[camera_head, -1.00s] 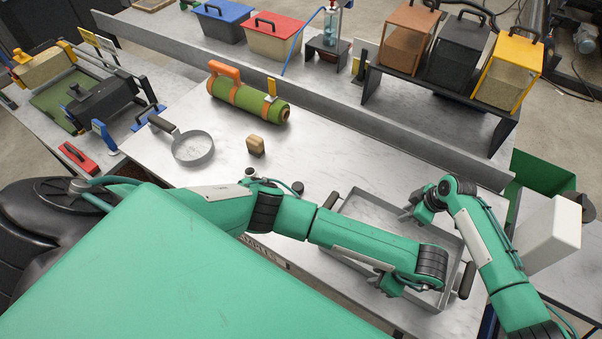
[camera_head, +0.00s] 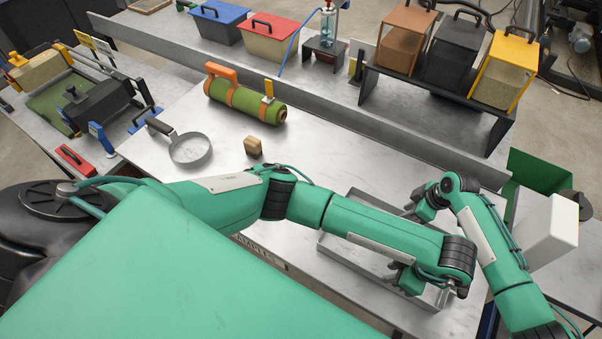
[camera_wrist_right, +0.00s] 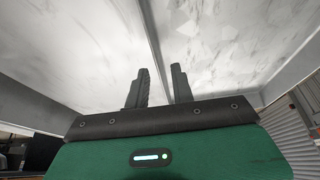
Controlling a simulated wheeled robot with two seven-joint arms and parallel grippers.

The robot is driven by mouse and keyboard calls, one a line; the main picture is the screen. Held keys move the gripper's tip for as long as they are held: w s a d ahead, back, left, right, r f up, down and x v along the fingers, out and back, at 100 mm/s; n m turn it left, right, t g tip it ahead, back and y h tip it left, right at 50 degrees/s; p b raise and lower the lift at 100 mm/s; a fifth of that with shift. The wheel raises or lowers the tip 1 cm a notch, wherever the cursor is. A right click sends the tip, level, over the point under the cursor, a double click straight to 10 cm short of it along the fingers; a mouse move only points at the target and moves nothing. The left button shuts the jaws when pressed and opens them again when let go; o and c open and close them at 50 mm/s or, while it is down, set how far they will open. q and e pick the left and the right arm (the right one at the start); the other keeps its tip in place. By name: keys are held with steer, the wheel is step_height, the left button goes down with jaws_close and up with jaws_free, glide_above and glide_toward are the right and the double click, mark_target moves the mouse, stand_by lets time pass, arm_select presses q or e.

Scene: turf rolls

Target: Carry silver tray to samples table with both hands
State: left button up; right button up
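The silver tray (camera_head: 345,262) lies at the right part of the metal table, largely hidden under my left forearm. The table (camera_head: 225,125) carries a front-edge label reading "…MPLES", partly covered. My right gripper (camera_head: 411,211) is at the tray's far side. In the right wrist view its fingers (camera_wrist_right: 161,85) are apart, with a thin wall edge running between them. My left gripper (camera_head: 402,275) points down over the tray's near right part. Its fingertips are hidden, so I cannot tell whether it touches the tray.
A green turf roll (camera_head: 245,105), a round pan (camera_head: 188,149) and a small brown block (camera_head: 253,146) lie left of the tray. A raised rail and a black rack (camera_head: 430,95) with lidded boxes stand behind. A white block (camera_head: 553,232) is at the right.

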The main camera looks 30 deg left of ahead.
steer(key=v, duration=1)
steer(key=shift+r, duration=0.2)
